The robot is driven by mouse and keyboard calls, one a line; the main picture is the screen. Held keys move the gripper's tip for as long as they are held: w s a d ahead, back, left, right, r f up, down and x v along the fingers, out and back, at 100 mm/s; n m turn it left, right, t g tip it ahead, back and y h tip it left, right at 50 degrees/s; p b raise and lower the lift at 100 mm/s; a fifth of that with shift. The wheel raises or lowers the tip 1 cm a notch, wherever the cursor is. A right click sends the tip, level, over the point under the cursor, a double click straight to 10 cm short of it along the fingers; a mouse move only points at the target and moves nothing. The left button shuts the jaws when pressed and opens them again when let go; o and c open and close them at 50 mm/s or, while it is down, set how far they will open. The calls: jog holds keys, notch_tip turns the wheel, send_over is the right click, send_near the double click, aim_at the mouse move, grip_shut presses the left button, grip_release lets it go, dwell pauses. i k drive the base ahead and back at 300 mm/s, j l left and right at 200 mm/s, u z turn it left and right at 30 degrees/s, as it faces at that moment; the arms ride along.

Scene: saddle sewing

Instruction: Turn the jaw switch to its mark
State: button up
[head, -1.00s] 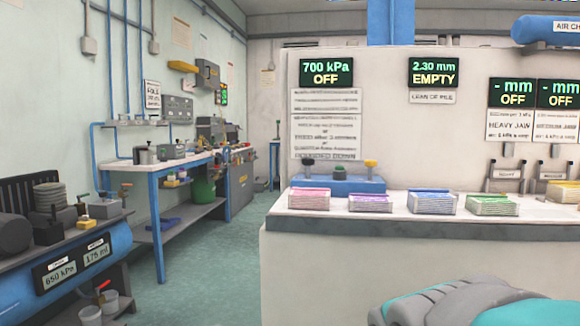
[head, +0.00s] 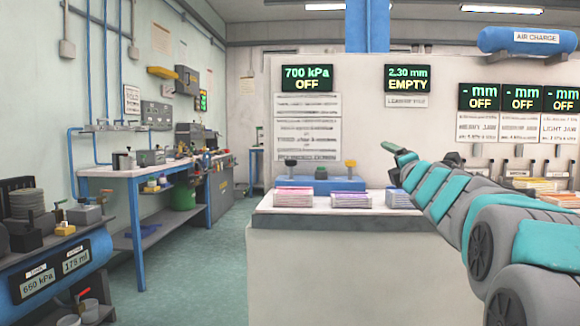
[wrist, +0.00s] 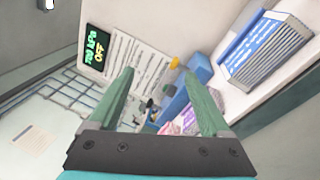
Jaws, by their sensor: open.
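A blue block (head: 333,186) with several knobs stands on the white counter (head: 263,205) below the 700 kPa OFF display (head: 307,78). It has a yellow knob (head: 350,163), a green knob (head: 321,172) and a dark knob (head: 291,163). I cannot tell which, if any, is the jaw switch; no mark is readable. In the wrist view, the blue block (wrist: 199,69) and yellow knob (wrist: 175,62) show between and beyond the fingers. My gripper (wrist: 158,72) is open and empty, raised above the counter. In the head view, my gripper (head: 397,151) is right of the block.
Pink (head: 294,197), purple (head: 351,198) and blue (head: 401,198) stacks lie along the counter's front. At right, the LIGHT JAW sign (head: 560,128) hangs below an OFF display. A workbench (head: 110,172) stands at left; the floor (head: 180,270) between is open.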

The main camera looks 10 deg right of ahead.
aim_at(290, 163)
jog(key=i+j, duration=0.7)
jog(key=i, duration=0.15)
